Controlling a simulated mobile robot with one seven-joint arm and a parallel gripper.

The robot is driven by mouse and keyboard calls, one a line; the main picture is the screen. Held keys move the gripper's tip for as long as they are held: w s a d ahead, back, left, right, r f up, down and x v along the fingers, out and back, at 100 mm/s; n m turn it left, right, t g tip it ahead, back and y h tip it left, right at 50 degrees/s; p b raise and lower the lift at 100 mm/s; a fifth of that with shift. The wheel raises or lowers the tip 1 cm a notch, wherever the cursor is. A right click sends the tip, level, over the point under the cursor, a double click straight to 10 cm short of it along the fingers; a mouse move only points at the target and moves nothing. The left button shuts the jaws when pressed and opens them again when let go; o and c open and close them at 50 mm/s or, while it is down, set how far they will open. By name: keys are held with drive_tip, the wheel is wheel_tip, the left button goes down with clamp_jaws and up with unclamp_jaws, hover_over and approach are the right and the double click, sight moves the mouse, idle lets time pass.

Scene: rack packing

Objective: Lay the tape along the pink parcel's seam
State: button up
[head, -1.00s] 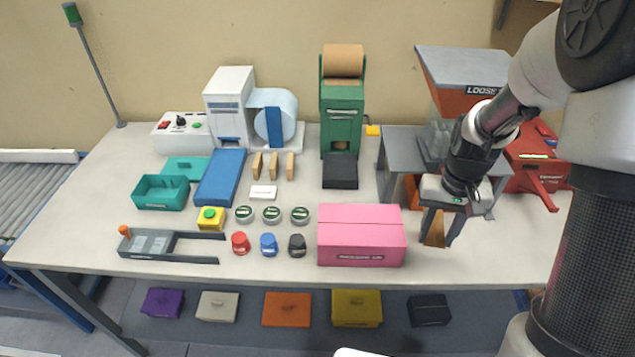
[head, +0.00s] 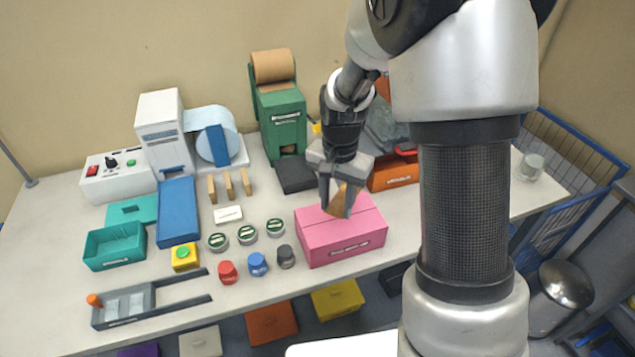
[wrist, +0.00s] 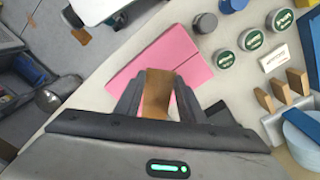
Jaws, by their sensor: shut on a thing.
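The pink parcel (head: 345,241) is a closed box near the front edge of the table, with a seam line along its top. My gripper (head: 339,203) is over the back part of its top. It is shut on a strip of brown tape (head: 338,200), which hangs between the fingers. In the wrist view the tape (wrist: 157,93) is held between both fingers, and the pink parcel (wrist: 178,48) lies beyond it. I cannot tell whether the tape touches the parcel. The green tape dispenser (head: 282,118) with its brown roll stands behind.
Red, blue and dark caps (head: 258,264) and several round tins (head: 246,234) stand left of the parcel. An orange-red box (head: 393,174) is behind it on the right. A blue-railed cart (head: 575,150) and a bin (head: 562,285) are off the table's right side.

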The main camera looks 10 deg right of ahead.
sight(322, 223)
wheel_tip(322, 223, up, 4)
drive_tip(key=w+a+f+m+p, duration=0.1)
drive_tip(key=a+m+p, duration=0.15)
drive_tip(key=m, duration=0.65)
drive_tip(key=shift+w+a+f+b, duration=0.1)
drive_tip(key=shift+f+b, duration=0.85)
drive_tip(key=shift+b, duration=0.1)
drive_tip(key=shift+w+a+f+b, duration=0.1)
drive_tip(key=shift+f+b, duration=0.85)
drive_tip(key=shift+b, duration=0.05)
drive_tip(key=shift+f+b, duration=1.45)
drive_tip(key=shift+f, duration=0.6)
drive_tip(key=o, duration=1.1)
wheel_tip(322, 223, up, 16)
drive_tip(key=r, duration=0.1)
drive_tip(key=s+d+r+n+t+p, duration=0.1)
drive_tip(key=s+r+n+t, duration=0.1)
drive_tip(key=s+n, duration=0.3)
drive_tip(key=s+d+r+n+t, duration=0.1)
drive_tip(key=s+d+r+n, duration=0.1)
drive_tip(key=s+n, duration=0.3)
drive_tip(key=s+d+r+n+t+p, duration=0.1)
drive_tip(key=s+r+n, duration=0.3)
drive_tip(key=s, duration=0.6)
drive_tip(key=shift+d+n+t+p, duration=0.35)
drive_tip(key=shift+n+t, duration=0.45)
drive_tip(key=shift+n, duration=0.3)
